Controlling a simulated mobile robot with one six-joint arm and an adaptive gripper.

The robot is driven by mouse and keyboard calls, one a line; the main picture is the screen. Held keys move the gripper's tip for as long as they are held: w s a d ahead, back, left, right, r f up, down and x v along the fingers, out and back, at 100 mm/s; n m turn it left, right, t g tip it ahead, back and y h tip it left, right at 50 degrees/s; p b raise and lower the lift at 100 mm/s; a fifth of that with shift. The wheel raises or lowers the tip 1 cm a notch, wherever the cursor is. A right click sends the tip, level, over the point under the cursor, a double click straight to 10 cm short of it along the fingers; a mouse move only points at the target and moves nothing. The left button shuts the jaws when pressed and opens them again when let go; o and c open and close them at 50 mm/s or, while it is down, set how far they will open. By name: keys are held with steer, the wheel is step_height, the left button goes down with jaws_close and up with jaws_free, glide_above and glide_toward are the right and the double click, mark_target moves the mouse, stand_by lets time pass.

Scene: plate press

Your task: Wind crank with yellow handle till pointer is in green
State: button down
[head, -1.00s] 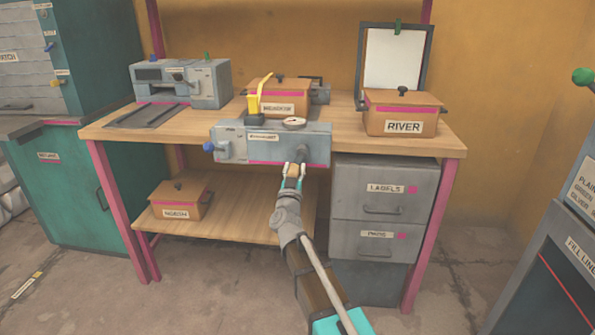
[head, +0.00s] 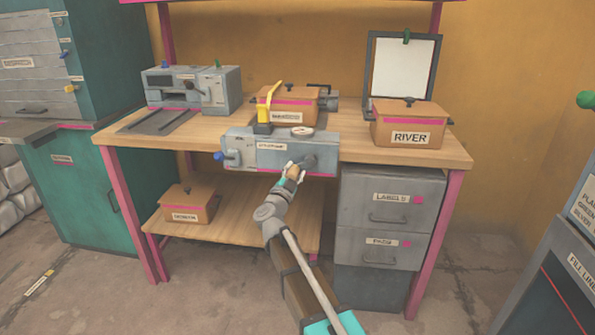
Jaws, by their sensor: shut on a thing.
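The grey press (head: 270,155) stands at the front edge of the wooden bench. Its crank hub (head: 310,161) is on the right of its front face. My gripper (head: 293,171) is shut on the crank handle, just below and left of the hub. The fingers cover most of the handle; only a small tan-yellow part shows between them. A round pale gauge (head: 302,131) sits on top of the press; its pointer and green zone are too small to read. A yellow lever (head: 268,106) stands upright on top, left of the gauge.
A blue knob (head: 218,156) sticks out at the press's left. Behind stand a labelled brown box (head: 287,104) and the RIVER box (head: 409,126). Grey drawers (head: 393,195) are below right. A lower shelf (head: 240,225) holds another box (head: 187,204). Floor in front is open.

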stand_by(0.3)
steer(key=shift+c, duration=1.5)
jaws_free()
steer(key=shift+d, duration=0.1)
steer(key=shift+s, duration=0.2)
